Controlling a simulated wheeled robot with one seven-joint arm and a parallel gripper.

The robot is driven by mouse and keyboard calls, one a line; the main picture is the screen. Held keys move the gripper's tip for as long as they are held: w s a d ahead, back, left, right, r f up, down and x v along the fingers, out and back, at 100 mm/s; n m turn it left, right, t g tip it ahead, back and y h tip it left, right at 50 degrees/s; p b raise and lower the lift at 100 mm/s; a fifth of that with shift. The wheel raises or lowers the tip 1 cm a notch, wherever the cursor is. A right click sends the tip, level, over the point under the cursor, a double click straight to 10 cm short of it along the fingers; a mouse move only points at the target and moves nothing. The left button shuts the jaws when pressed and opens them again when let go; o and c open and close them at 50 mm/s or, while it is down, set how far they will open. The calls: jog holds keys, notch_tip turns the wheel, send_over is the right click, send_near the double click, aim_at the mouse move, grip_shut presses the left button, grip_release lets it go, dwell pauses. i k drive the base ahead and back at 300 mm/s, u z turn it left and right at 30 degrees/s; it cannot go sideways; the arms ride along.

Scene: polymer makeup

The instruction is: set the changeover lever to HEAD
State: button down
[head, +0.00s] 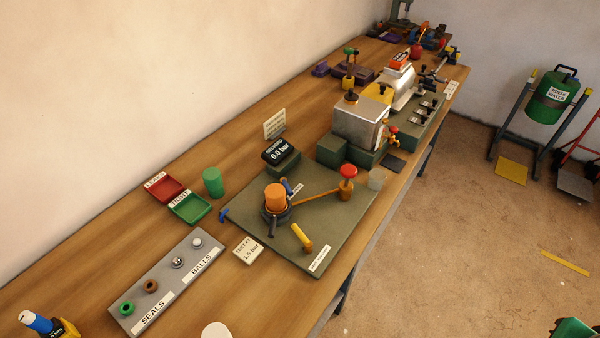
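I cannot read the word HEAD anywhere in the head view, and I cannot tell for sure which part is the changeover lever. On the green-grey plate (248,207) a short yellow-handled lever (302,238) lies near the front right. A long orange arm (318,194) runs from an orange cylinder (275,196) to a post with a red knob (348,171). A small blue handle (224,215) sticks out at the plate's left corner. Small labels on the plate are too small to read. My gripper is not in view.
A display (281,152) reads 0.0 bar behind the plate. Red (165,188) and green (190,208) trays, a green cylinder (212,182) and a seals-and-balls board (165,290) stand left. A metal tank (360,120) stands farther back.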

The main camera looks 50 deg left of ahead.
aim_at(283, 180)
jog(key=i, duration=1.15)
jog(key=u, duration=4)
jog(key=i, duration=0.5)
